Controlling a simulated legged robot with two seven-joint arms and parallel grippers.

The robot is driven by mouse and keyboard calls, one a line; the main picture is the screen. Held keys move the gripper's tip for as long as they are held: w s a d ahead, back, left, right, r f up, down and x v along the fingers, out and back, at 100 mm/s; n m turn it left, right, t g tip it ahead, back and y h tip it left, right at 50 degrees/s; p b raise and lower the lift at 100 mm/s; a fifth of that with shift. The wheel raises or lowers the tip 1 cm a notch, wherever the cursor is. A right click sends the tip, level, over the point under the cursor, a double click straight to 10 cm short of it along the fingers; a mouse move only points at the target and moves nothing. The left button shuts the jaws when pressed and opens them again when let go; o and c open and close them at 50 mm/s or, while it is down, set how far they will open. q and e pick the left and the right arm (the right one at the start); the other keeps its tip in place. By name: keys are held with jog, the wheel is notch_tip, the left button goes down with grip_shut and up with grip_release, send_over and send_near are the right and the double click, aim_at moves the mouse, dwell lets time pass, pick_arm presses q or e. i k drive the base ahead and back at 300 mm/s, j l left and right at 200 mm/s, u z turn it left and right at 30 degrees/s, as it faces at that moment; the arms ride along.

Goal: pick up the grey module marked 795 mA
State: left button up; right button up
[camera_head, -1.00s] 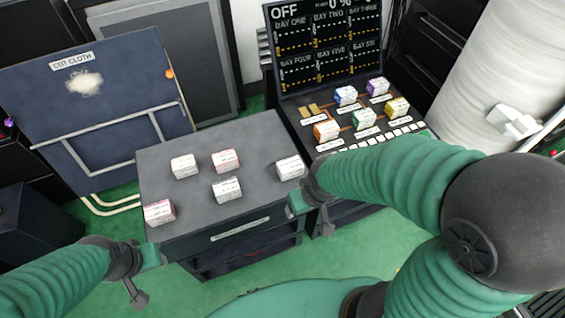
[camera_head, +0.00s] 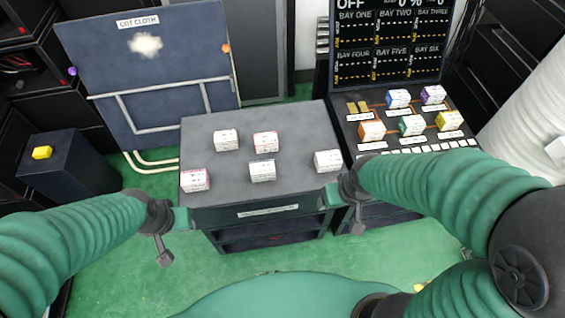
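Several small white-grey modules with printed labels stand on the dark grey cabinet top (camera_head: 222,128). They are a back-left one (camera_head: 226,140), a pink-edged one (camera_head: 265,142), a front-middle one (camera_head: 262,171), a right one (camera_head: 327,161) and a pink-edged front-left one (camera_head: 195,180). The print is too small to tell which reads 795 mA. My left gripper (camera_head: 172,234) hangs in front of the cabinet's left corner, apart from the modules. My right gripper (camera_head: 343,208) is at the cabinet's front right corner, near the right module. I cannot tell whether either gripper is open.
A console (camera_head: 350,135) with colored modules and a bay display (camera_head: 392,45) stands to the right. A panel labelled COT CLOTH (camera_head: 150,75) stands behind left. A yellow object (camera_head: 42,152) sits on a dark box (camera_head: 70,178). Green floor (camera_head: 230,268) is open in front.

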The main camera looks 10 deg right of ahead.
aim_at(264, 171)
jog(key=i+u, duration=0.15)
jog(key=u, duration=0.2)
jog(key=i+l+u, duration=0.1)
jog(key=u, duration=0.25)
jog(key=i+l+u, duration=0.1)
jog(key=u, duration=0.25)
